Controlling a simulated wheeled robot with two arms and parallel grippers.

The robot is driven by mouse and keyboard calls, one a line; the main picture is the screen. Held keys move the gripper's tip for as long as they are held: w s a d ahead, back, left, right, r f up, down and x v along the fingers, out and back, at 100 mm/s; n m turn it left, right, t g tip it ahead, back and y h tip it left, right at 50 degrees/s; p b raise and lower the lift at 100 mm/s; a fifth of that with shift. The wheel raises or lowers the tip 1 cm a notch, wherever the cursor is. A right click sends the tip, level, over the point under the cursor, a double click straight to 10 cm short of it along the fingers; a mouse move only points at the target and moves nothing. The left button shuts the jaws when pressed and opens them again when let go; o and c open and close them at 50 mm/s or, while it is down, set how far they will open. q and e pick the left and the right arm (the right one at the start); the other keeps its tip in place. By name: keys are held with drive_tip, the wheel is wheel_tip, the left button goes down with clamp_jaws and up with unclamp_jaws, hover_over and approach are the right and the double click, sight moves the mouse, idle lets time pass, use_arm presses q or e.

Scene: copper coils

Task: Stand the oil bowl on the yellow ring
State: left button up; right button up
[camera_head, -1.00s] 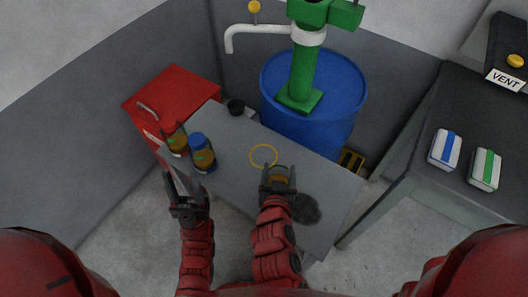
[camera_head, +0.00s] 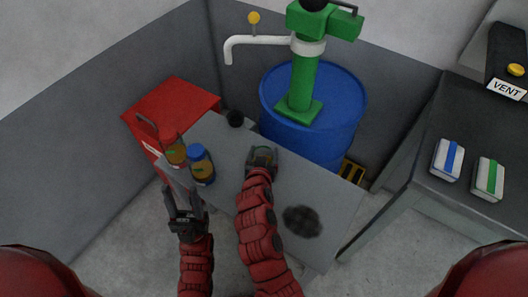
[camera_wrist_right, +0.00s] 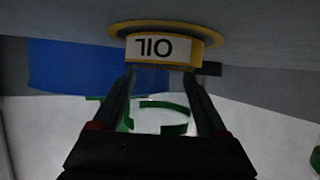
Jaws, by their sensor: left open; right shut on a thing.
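The oil bowl (camera_head: 262,157) is between the fingers of my right gripper (camera_head: 261,166), over the spot of the yellow ring on the grey table. In the right wrist view, its white OIL label (camera_wrist_right: 160,48) appears upside down. The yellow ring (camera_wrist_right: 118,29) spreads around the bowl's base there; I cannot tell whether the bowl touches the table. The ring is hidden behind gripper and bowl in the head view. My right gripper (camera_wrist_right: 162,85) is shut on the bowl. My left gripper (camera_head: 183,200) is open and empty near the table's left front edge.
Two bottles, one red-capped (camera_head: 172,148) and one blue-capped (camera_head: 202,166), stand left on the table (camera_head: 232,150). A small black cup (camera_head: 235,119) is at the back. A dark stain (camera_head: 302,221) marks the right side. A blue drum (camera_head: 335,130) with a green pump stands behind.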

drive_tip(key=shift+f, duration=0.15)
drive_tip(key=o, duration=1.5)
drive_tip(key=shift+o, duration=0.2)
drive_tip(key=shift+r, duration=0.2)
drive_tip(key=shift+r, duration=0.2)
drive_tip(key=v, duration=1.2)
drive_tip(key=shift+f, duration=0.15)
